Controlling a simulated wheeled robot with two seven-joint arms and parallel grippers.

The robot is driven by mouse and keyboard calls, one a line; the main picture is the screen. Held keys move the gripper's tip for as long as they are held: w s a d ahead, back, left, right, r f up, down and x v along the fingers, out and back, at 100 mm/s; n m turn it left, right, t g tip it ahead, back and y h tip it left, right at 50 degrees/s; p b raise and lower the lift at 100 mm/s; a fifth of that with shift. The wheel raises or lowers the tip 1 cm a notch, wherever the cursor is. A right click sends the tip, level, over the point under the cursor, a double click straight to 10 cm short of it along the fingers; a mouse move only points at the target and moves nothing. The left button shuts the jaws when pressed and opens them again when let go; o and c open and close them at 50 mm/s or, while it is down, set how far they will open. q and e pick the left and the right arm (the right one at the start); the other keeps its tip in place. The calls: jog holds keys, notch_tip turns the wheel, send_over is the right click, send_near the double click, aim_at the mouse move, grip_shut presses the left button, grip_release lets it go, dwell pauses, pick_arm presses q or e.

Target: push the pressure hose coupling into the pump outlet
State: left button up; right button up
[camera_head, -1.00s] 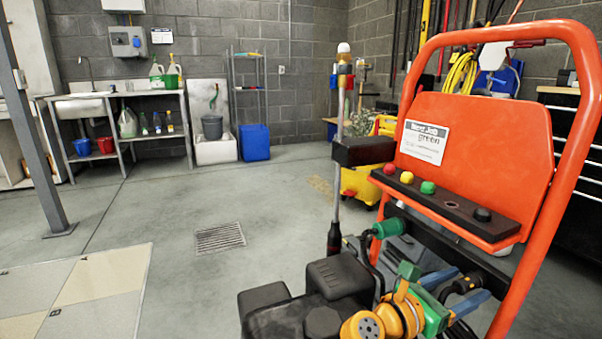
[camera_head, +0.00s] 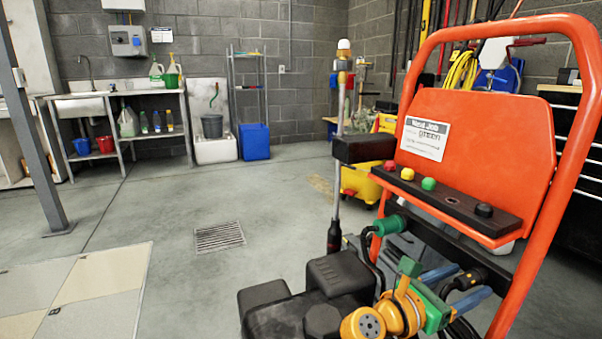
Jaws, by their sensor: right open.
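My right gripper (camera_head: 473,281) is low at the right, with an orange-yellow wrist, a green body and two blue fingers. The fingers are apart and point right. A black fitting with a black hose (camera_head: 466,280), which looks like the pressure hose coupling, shows between them; I cannot tell whether they touch it. A black pump or engine body (camera_head: 330,285) sits left of the gripper at the bottom. I cannot make out the pump outlet; the gripper and the frame's lower parts may hide it. My left gripper is not in view.
An orange frame (camera_head: 590,100) and panel (camera_head: 480,140) rise above the gripper. A dark button strip (camera_head: 455,205) and a green fitting (camera_head: 389,226) are close above it. A metal lance (camera_head: 339,190) stands to the left.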

grip_shut()
jog(key=shift+f, duration=0.1)
dwell(1.3)
